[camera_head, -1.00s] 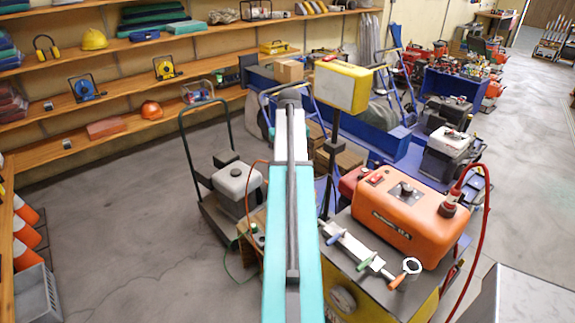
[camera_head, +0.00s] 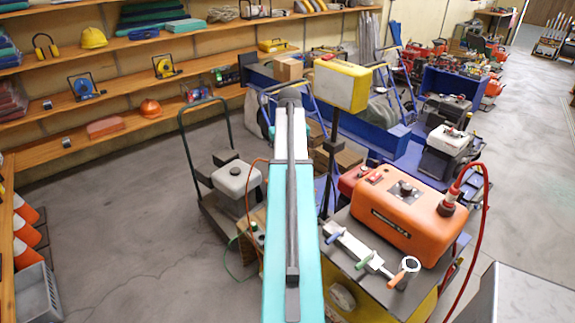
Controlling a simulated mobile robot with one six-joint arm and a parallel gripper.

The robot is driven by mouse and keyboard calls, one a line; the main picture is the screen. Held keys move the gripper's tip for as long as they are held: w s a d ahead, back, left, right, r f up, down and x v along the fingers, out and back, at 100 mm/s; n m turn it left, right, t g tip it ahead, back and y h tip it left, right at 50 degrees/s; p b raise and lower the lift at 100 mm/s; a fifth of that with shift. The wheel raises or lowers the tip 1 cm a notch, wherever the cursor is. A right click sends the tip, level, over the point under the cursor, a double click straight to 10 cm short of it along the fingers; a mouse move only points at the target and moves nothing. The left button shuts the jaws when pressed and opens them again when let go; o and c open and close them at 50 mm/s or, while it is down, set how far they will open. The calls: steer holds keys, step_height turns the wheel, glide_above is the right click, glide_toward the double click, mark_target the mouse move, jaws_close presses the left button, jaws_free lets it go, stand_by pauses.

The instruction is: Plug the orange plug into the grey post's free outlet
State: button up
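An orange plug-like piece (camera_head: 398,278) with a white ring lies at the right end of a pale bar (camera_head: 352,246) on top of the yellow-sided machine, in the right half of the view. Green and blue pieces sit along the same bar. A dark upright post (camera_head: 331,165) carrying a yellow box (camera_head: 342,84) stands behind it. I cannot make out a grey post with outlets. My teal arm rises through the middle of the picture and hides what lies behind it. My gripper is not in view.
An orange machine (camera_head: 402,222) with a red hose (camera_head: 487,200) stands behind the bar. A hand cart (camera_head: 200,150) carries a grey unit (camera_head: 238,180) left of my arm. A grey box corner (camera_head: 530,300) is at bottom right.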

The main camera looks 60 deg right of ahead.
steer(key=shift+f+b, duration=0.6)
steer(key=shift+f, duration=1.6)
stand_by(1.2)
steer(key=o, duration=1.1)
steer(key=shift+o, duration=0.2)
steer(key=shift+r, duration=0.1)
step_height(320, 180, up, 11)
steer(key=p, duration=0.7)
steer(key=shift+r, duration=1.3)
